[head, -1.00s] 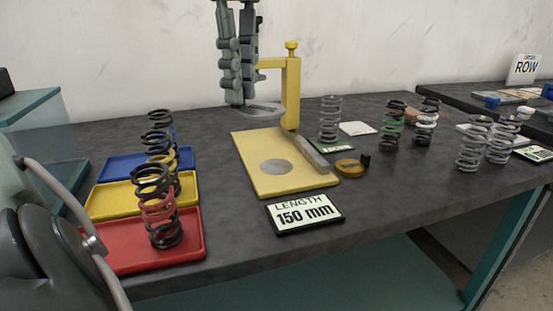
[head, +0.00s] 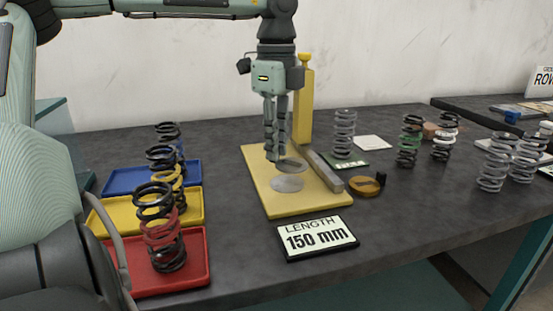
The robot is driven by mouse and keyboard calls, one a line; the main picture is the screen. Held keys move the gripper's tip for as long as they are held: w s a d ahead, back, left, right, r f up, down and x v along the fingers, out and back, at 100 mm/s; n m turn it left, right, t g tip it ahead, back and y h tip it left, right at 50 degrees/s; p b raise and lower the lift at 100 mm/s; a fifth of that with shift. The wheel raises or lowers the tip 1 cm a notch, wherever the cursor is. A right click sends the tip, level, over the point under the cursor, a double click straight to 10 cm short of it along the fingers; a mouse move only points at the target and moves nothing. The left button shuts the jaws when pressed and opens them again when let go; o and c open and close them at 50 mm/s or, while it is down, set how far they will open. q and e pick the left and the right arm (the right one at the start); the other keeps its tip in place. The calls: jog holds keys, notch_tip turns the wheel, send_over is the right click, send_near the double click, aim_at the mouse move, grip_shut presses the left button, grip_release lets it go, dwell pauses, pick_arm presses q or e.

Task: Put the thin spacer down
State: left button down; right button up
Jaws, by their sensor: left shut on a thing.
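The thin spacer (head: 292,165), a flat grey disc, is at the fingertips of my left gripper (head: 275,155) in the head view. The gripper points down and is shut on the spacer's left edge. The spacer is low over the yellow base plate (head: 266,202) of the press-like stand. A round grey disc (head: 288,184) lies on the plate, just in front of and below the spacer. Whether the spacer touches the plate I cannot tell. My right gripper is not in view.
A yellow post (head: 303,105) stands behind the gripper, with a grey bar (head: 325,170) to its right. The length sign (head: 318,239) is in front. Springs stand on red (head: 200,275), yellow (head: 193,215) and blue (head: 125,180) trays at left; more springs stand right.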

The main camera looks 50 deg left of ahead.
aim_at(276, 163)
pick_arm(q)
jog(key=shift+f, duration=2)
jog(key=shift+f, duration=0.1)
jog(key=c, duration=1.5)
grip_release()
notch_tip(276, 163, up, 12)
jog(key=shift+r, duration=0.15)
